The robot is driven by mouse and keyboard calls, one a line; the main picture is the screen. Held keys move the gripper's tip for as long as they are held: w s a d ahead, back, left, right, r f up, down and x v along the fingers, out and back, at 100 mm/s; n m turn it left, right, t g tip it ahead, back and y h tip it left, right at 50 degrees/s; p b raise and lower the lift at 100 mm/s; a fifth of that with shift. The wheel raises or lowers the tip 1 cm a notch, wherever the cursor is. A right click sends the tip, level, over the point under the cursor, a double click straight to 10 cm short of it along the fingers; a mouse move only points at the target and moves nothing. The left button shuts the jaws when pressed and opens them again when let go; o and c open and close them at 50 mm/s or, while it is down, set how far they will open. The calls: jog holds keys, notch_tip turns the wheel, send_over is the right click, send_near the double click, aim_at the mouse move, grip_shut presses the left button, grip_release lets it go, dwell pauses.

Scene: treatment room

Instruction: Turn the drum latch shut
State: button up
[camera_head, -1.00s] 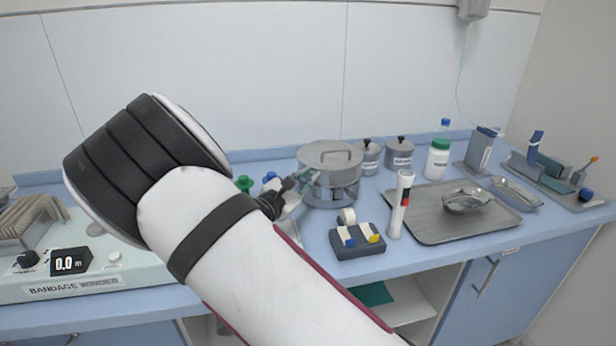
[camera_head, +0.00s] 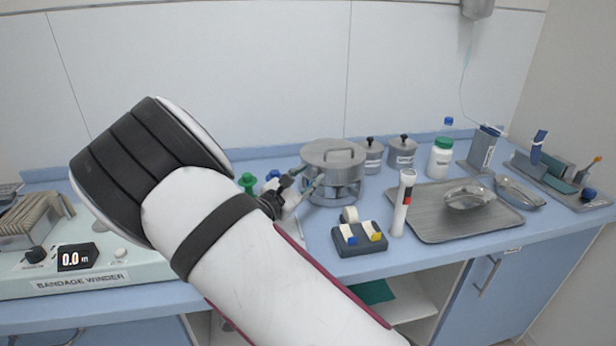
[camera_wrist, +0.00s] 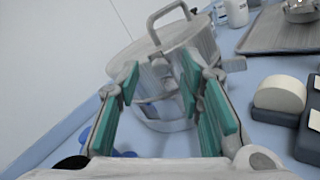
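The steel drum (camera_head: 345,158), with a flat lid and a loop handle, stands on the blue counter; it also shows in the wrist view (camera_wrist: 186,48). A grey latch piece (camera_wrist: 160,72) is on the drum's near side, just below the lid rim. My gripper (camera_head: 306,183) is at the drum's front left. In the wrist view my gripper (camera_wrist: 160,82) is open, its teal-padded fingers on either side of the latch area. Nothing is held. I cannot tell whether a finger touches the drum or latch.
A dark block with tape rolls (camera_head: 360,247) and a white pen-like device (camera_head: 403,203) stand right of my gripper. Two small lidded pots (camera_head: 402,152) and a metal tray (camera_head: 440,226) are further right. Green- and blue-topped bottles (camera_head: 248,182) stand left; a bandage winder (camera_head: 130,276) is far left.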

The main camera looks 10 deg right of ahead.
jog(key=v, duration=1.1)
jog(key=shift+s+a, duration=0.15)
jog(key=s+d+r+m+g+y+p, duration=0.1)
jog(key=s+d+r+m+g+y, duration=0.15)
jog(key=s+d+m+g, duration=0.45)
jog(key=s+d+r+m+g+y, duration=0.2)
jog(key=s+d+r+m+g, duration=0.25)
jog(key=s+d, duration=0.55)
jog(key=s+a+r+m+t+y, duration=0.1)
jog(key=s+a+r+m+y, duration=0.1)
jog(key=s, duration=0.7)
jog(key=s+a+r+m+t+y+p, duration=0.1)
jog(key=s+r+m+y, duration=0.4)
jog(key=s, duration=0.5)
jog(key=a+m+t+y, duration=0.1)
jog(key=m+y, duration=0.1)
jog(key=m, duration=0.1)
jog(key=shift+r+p, duration=0.3)
